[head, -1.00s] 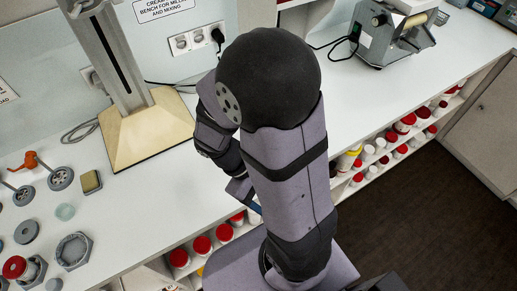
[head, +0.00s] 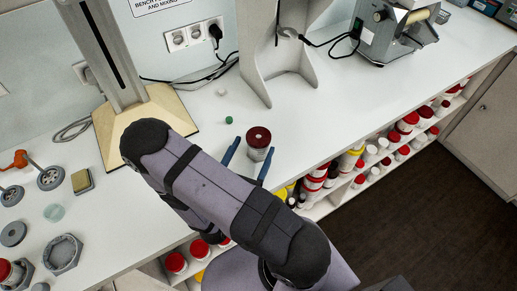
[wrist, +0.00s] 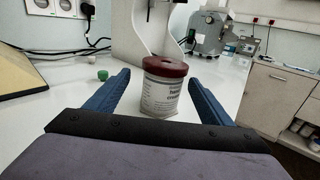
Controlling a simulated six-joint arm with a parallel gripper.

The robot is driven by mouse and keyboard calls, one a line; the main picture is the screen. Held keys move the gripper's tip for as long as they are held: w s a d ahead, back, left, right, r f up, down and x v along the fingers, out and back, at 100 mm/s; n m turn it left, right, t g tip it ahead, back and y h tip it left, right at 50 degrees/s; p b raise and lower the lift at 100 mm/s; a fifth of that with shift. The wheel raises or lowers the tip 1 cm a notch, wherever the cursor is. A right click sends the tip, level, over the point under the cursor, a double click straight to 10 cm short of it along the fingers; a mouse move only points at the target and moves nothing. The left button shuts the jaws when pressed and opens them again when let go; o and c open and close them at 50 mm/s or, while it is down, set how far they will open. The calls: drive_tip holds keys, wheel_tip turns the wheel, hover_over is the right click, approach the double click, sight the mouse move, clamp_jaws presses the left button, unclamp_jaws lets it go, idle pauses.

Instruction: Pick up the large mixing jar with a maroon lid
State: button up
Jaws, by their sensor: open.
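The mixing jar (head: 257,153) with a maroon lid stands upright on the white bench, near its front edge. In the wrist view the jar (wrist: 160,100) shows a white printed label and a hole in its lid. My gripper (head: 249,158) is open, with its two blue fingers on either side of the jar. In the wrist view the jar shows between the open fingers (wrist: 163,88), with a visible gap on each side. I cannot tell exactly how deep the jar lies between them.
A grey stand (head: 268,75) and a mill machine (head: 390,35) stand farther back. A beige-based column (head: 150,115) is at the left. Shelves below hold several red-lidded jars.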

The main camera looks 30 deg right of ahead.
sight(262, 133)
drive_tip(key=shift+w+d+r+p, duration=0.1)
drive_tip(key=shift+w+d+p, duration=0.1)
drive_tip(key=shift+d+p, duration=0.15)
drive_tip(key=shift+w+d, duration=0.4)
drive_tip(key=shift+d, duration=0.15)
drive_tip(key=shift+w+d+p, duration=0.2)
drive_tip(key=shift+d+p, duration=0.2)
drive_tip(key=shift+p, duration=0.2)
drive_tip(key=p+x, duration=0.1)
drive_tip(key=x, duration=0.1)
drive_tip(key=shift+d+r+p, duration=0.15)
drive_tip(key=shift+d+p, duration=0.25)
drive_tip(key=shift+x, duration=0.85)
drive_tip(key=shift+w, duration=0.1)
drive_tip(key=shift+a, duration=0.1)
drive_tip(key=c, duration=1.2)
